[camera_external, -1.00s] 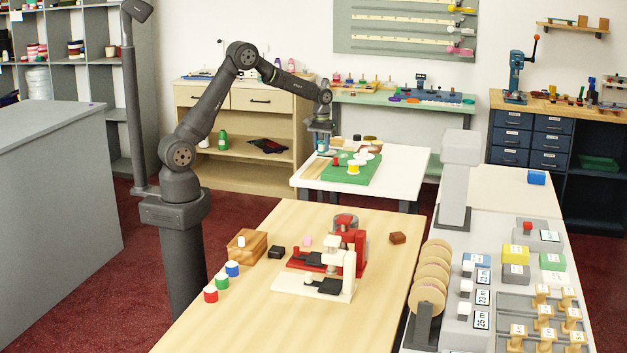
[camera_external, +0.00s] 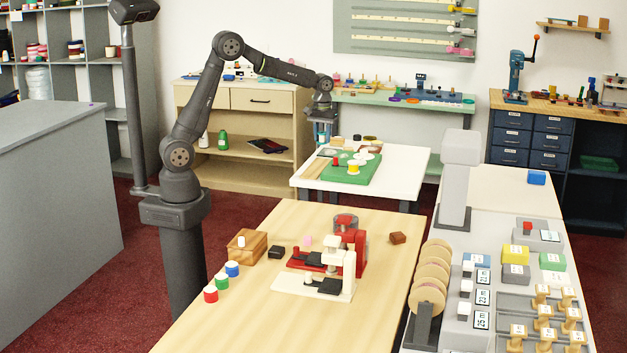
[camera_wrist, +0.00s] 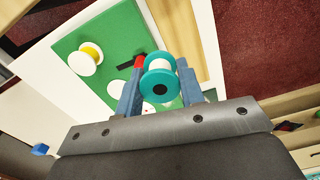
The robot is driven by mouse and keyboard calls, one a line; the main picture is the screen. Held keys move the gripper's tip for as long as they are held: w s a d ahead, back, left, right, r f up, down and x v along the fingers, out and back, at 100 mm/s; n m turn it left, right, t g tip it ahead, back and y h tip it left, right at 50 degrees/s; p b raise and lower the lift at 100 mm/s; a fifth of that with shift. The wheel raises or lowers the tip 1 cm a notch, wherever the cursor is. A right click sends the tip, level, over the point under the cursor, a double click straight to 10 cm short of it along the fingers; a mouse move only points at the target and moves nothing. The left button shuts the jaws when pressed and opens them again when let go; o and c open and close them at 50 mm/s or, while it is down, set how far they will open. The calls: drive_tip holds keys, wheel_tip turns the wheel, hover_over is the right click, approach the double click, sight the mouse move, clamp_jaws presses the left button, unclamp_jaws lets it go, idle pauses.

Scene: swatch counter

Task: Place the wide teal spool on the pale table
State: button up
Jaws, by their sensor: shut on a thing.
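The teal spool (camera_wrist: 161,84), with a white middle and dark hole, is between the two blue fingers of my gripper (camera_wrist: 160,88) in the wrist view. My gripper is shut on it and holds it above the green mat (camera_wrist: 74,38). In the external view my gripper (camera_external: 321,141) hangs over the left back part of the white table (camera_external: 405,160).
The green mat bears a yellow-cored white spool (camera_external: 353,168), a red piece (camera_external: 336,162) and several white discs. The light wood table (camera_external: 240,315) in front holds a red and white press (camera_external: 335,262), a wooden block and small spools. The white table's right side is clear.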

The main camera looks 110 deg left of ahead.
drive_tip(key=r, duration=0.4)
drive_tip(key=shift+w+d+r, duration=0.2)
drive_tip(key=shift+w+d, duration=0.05)
drive_tip(key=shift+w, duration=0.05)
drive_tip(key=w+d+m, duration=0.3)
drive_tip(key=w+d, duration=0.7)
drive_tip(key=d, duration=0.5)
drive_tip(key=w+d+m, duration=0.3)
drive_tip(key=w+d, duration=0.7)
drive_tip(key=d, duration=0.4)
drive_tip(key=w+d+m, duration=0.2)
drive_tip(key=d+m, duration=0.1)
drive_tip(key=d, duration=1.5)
drive_tip(key=s+d+m, duration=0.2)
drive_tip(key=s+d, duration=0.2)
drive_tip(key=d, duration=0.9)
drive_tip(key=s+d+m, duration=0.2)
drive_tip(key=s+d, duration=0.3)
drive_tip(key=d, duration=0.7)
drive_tip(key=s+d+m, duration=0.3)
drive_tip(key=s+d, duration=0.1)
drive_tip(key=d, duration=0.9)
drive_tip(key=s+d+m, duration=0.2)
drive_tip(key=s+d, duration=0.9)
drive_tip(key=d, duration=0.1)
hover_over(254, 328)
wheel_tip(254, 328, down, 18)
drive_tip(key=shift+r, duration=0.1)
drive_tip(key=shift+f, duration=1.95)
